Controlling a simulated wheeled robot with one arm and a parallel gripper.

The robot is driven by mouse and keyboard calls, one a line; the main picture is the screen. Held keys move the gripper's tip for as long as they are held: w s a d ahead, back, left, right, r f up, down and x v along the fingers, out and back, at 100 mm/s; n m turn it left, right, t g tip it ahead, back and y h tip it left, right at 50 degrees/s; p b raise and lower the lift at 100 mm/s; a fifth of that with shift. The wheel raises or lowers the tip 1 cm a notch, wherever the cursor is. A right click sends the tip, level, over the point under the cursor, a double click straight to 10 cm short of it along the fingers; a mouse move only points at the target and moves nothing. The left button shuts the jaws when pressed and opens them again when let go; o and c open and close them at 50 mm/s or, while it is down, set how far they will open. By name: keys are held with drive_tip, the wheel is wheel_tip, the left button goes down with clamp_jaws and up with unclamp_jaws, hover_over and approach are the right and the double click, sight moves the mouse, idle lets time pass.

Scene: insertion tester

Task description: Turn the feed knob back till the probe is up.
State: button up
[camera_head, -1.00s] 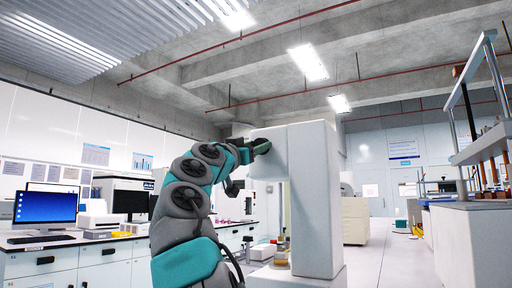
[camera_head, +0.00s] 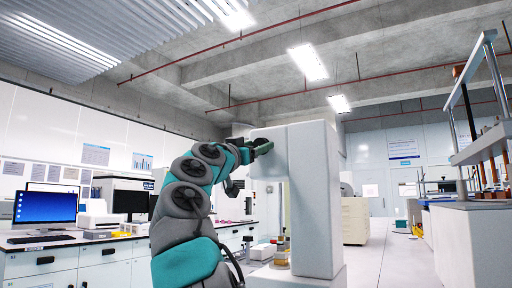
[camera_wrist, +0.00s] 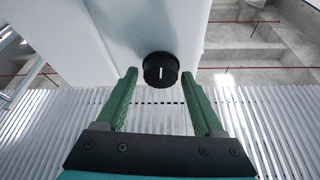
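The insertion tester (camera_head: 315,205) is a tall white column with a head jutting out to the left at its top. The black round feed knob (camera_wrist: 161,70) has a white mark line, which stands upright in the wrist view. My gripper (camera_wrist: 159,77) is open, its two green fingers apart on either side of the knob with narrow gaps. In the head view my gripper (camera_head: 262,147) is at the tester's head and covers the knob there.
A bench with a computer monitor (camera_head: 45,208) and other equipment runs along the left. A grey stand with metal posts (camera_head: 467,120) rises at the right. The floor (camera_head: 385,260) right of the tester is clear.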

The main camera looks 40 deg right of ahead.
drive_tip(key=shift+o, duration=0.9)
drive_tip(key=shift+a, duration=0.1)
drive_tip(key=b+v, duration=0.3)
drive_tip(key=v, duration=0.4)
drive_tip(key=shift+a, duration=0.35)
drive_tip(key=shift+s+f, duration=0.1)
drive_tip(key=shift+f, duration=0.05)
